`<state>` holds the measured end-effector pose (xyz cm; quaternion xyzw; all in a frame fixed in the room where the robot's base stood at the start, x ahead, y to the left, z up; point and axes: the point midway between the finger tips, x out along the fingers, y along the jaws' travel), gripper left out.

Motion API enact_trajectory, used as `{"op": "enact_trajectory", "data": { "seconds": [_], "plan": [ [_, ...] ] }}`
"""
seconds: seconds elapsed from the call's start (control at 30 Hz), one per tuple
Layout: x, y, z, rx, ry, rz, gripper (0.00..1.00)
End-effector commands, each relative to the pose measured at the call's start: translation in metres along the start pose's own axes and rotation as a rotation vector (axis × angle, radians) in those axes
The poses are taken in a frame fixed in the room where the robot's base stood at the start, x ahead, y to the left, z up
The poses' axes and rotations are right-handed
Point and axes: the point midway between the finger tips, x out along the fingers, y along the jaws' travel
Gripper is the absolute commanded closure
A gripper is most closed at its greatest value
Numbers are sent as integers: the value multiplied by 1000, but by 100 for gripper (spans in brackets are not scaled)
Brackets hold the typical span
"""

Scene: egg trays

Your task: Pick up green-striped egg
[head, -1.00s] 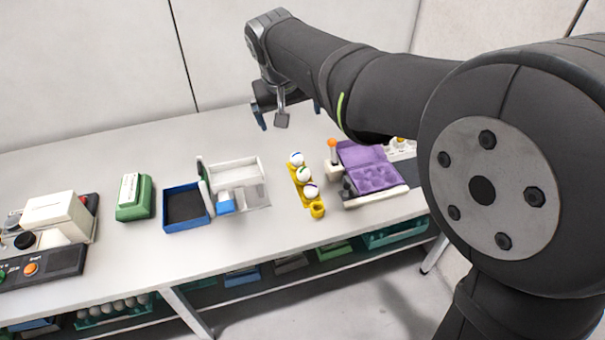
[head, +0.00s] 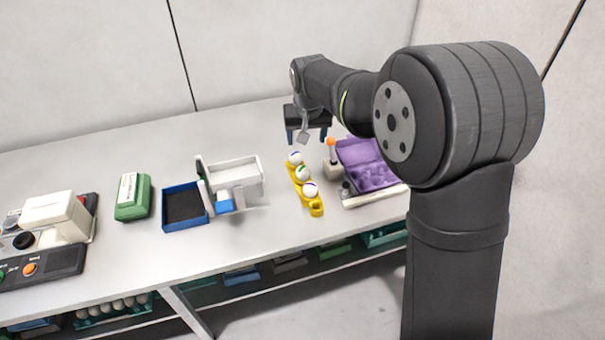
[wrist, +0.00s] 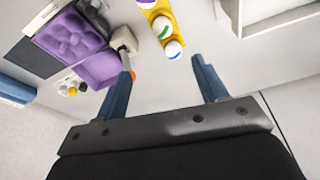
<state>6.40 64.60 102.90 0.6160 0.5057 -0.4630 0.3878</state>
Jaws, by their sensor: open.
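The green-striped egg (head: 302,174) is white with a green band. It sits in the middle of a row of three eggs in a yellow holder (head: 316,209), whose nearest cup is empty. A blue-striped egg (head: 295,158) is behind it and a purple-striped egg (head: 310,191) in front. In the wrist view the green-striped egg (wrist: 163,28) is near the top, beyond the blue-striped egg (wrist: 173,50). My gripper (head: 307,136) is open and empty, above the table behind the holder. Its fingers (wrist: 162,70) point toward the row, apart from the eggs.
A purple egg carton (head: 366,152) stands open right of the holder. Between them is a small stand with an orange-tipped post (head: 332,146). Table behind the trays is clear.

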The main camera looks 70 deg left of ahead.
Motion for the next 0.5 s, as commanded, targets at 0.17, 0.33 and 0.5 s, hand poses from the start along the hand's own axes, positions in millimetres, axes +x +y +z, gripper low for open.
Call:
{"op": "enact_trajectory", "data": {
  "seconds": [0.17,0.33,0.5],
  "plan": [
    [26,3,0,12,-7,-8,34],
    [63,3,0,11,-7,-7,34],
    [99,2,0,11,-7,-7,34]
  ]
}}
